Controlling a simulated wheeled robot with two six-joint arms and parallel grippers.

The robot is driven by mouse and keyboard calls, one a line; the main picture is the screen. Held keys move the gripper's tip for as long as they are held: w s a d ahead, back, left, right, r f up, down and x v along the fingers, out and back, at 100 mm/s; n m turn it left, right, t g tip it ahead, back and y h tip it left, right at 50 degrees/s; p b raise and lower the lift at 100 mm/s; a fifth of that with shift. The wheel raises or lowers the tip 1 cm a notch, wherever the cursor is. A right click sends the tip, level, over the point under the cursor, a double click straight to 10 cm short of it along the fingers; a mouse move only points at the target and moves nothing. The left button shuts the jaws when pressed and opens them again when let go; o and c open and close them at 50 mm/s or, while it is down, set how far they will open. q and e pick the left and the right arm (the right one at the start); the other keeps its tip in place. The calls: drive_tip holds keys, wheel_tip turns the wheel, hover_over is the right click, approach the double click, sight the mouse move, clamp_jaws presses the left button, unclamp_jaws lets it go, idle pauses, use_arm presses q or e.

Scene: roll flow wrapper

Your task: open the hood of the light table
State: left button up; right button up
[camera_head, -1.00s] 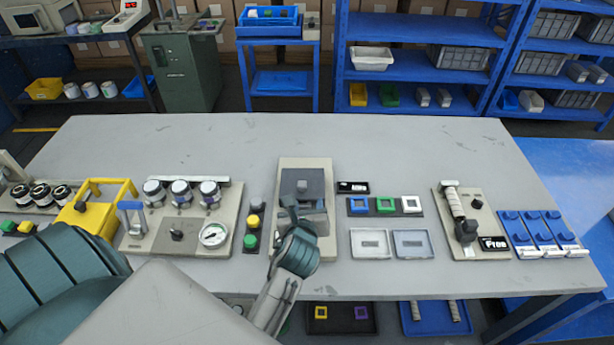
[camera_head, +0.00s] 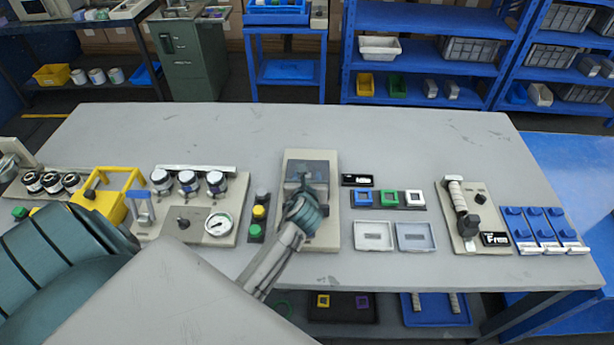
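The light table (camera_head: 296,158) is a beige unit in the middle of the bench, with a dark grey hood (camera_head: 318,167) on its top. The hood looks down; its front part is hidden behind my gripper. My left gripper (camera_head: 303,187) reaches in from the lower left and lies over the hood's middle, where its knob was visible before. I cannot tell whether the fingers touch the knob or are open or shut. My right gripper is not in view.
A button box (camera_head: 258,212) stands close left of the light table, beside a gauge panel (camera_head: 229,203). Right of it are a rack of coloured frames (camera_head: 376,206) and two shallow trays (camera_head: 373,247). The back of the bench (camera_head: 300,125) is clear.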

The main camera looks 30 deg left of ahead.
sight(308, 164)
use_arm(q)
clamp_jaws()
drive_tip(key=w+a, duration=0.1)
drive_tip(key=w, duration=0.1)
drive_tip(key=w+a+p, duration=0.1)
drive_tip(key=w, duration=0.1)
drive_tip(key=w+a+p, duration=0.1)
drive_tip(key=w+a, duration=0.1)
drive_tip(key=shift+w, duration=0.3)
drive_tip(key=shift+w+a+f, duration=0.1)
drive_tip(key=shift+w+a, duration=0.15)
drive_tip(key=shift+w, duration=0.15)
unclamp_jaws()
drive_tip(key=shift+s+d, duration=0.1)
